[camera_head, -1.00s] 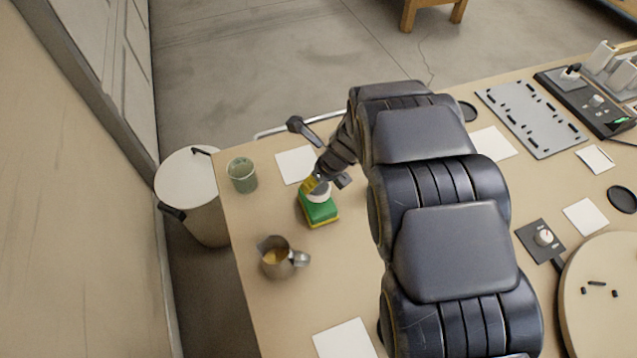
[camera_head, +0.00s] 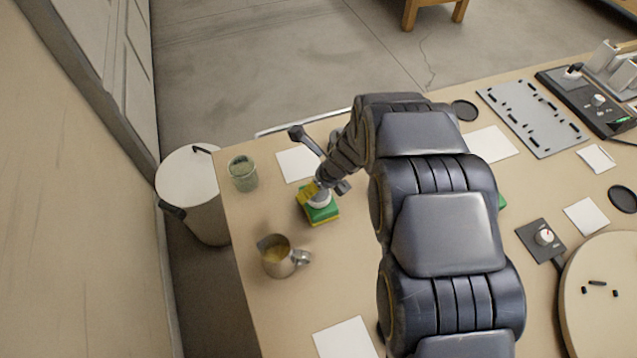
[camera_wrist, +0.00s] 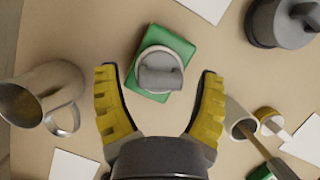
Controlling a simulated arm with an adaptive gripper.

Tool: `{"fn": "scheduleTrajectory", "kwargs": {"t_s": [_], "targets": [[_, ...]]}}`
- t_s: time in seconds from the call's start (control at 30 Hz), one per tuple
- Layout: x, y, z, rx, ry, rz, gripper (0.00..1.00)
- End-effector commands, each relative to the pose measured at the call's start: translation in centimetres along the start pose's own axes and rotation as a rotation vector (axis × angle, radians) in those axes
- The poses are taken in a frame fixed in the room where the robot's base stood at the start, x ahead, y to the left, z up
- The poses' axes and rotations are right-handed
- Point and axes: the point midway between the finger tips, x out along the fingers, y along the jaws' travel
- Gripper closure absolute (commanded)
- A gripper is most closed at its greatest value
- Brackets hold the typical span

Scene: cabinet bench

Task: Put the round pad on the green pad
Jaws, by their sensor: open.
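A white round piece with a grey grip on top (camera_wrist: 160,72), which looks like the round pad, sits on a green block (camera_wrist: 184,46) in the wrist view. A second green patch (camera_head: 502,202) shows at the right edge of my arm, mostly hidden.
A metal pitcher (camera_head: 279,258) stands at the front left of the block. A green glass (camera_head: 243,174) stands near the left bench edge. White sheets (camera_head: 345,339) lie about. A dial box (camera_head: 541,240) and a round board (camera_head: 606,300) are to the right.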

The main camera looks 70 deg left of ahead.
Motion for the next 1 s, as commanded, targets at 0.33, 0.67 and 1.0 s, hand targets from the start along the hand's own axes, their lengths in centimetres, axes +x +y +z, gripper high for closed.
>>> {"fn": "scheduleTrajectory", "kwargs": {"t_s": [0.33,0.67,1.0], "targets": [[-5.9,-0.2,0.1,0.0,-0.004,-0.006,0.3],[-11.2,-0.1,0.1,0.0,-0.003,-0.005,0.3],[-12.0,0.0,0.0,0.0,0.0,-0.002,0.3]]}}
